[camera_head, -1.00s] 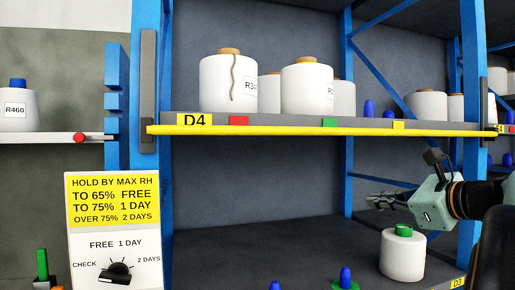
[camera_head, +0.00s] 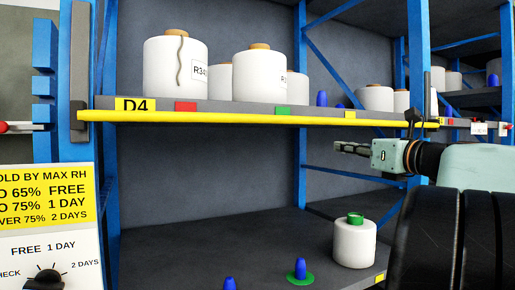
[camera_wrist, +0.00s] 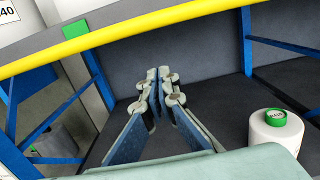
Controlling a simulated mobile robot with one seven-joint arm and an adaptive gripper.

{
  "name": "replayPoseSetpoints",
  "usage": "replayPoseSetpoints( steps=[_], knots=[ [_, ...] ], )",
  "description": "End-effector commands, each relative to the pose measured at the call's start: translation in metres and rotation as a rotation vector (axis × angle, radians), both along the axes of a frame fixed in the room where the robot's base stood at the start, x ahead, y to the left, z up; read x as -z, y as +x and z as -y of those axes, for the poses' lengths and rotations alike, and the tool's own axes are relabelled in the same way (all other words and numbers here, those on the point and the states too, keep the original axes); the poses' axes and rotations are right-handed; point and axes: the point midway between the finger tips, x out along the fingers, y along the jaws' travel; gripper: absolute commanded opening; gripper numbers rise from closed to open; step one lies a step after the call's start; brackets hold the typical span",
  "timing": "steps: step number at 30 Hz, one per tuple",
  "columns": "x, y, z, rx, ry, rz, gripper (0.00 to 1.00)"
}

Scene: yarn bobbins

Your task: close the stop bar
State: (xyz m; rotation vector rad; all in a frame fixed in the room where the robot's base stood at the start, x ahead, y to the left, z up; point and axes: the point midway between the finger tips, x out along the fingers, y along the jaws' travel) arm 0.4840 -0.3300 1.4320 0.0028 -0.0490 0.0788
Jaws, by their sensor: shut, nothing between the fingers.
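The yellow stop bar (camera_head: 230,118) runs level along the front edge of the D4 shelf, from a dark upright piece at the left post to the right post. In the wrist view the bar (camera_wrist: 130,33) crosses the top of the picture at a slant. My gripper (camera_head: 338,147) is below the bar, right of the middle, pointing left. In the wrist view its fingers (camera_wrist: 157,78) are together, with nothing between them. The fingertips look apart from the bar.
White bobbins (camera_head: 175,70) stand on the D4 shelf (camera_head: 230,107). A green-topped bobbin (camera_head: 354,245) and blue pegs (camera_head: 300,268) stand on the lower shelf (camera_head: 190,255). A dial panel (camera_head: 45,225) is at the lower left. Blue posts (camera_head: 418,60) flank the bay.

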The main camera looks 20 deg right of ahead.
Motion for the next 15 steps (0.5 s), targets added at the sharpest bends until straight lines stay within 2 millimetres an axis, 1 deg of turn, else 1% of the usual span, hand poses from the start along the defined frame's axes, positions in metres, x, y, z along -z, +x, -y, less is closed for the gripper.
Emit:
replayPoseSetpoints(
  steps=[1, 2, 3, 7, 12, 15],
  knots=[
    [0.0, 0.011, -0.001, -0.002, 0.001, -0.001, 0.0],
    [-0.001, 0.017, -0.002, -0.003, 0.001, 0.0, 0.0],
    [-0.011, 0.017, -0.001, 0.0, -0.005, 0.002, 0.0],
    [-0.029, 0.02, -0.001, 0.001, -0.002, 0.001, 0.0],
    [-0.039, 0.022, -0.001, 0.001, -0.001, -0.001, 0.0],
    [-0.04, 0.022, -0.001, 0.001, -0.001, 0.0, 0.0]
  ],
)
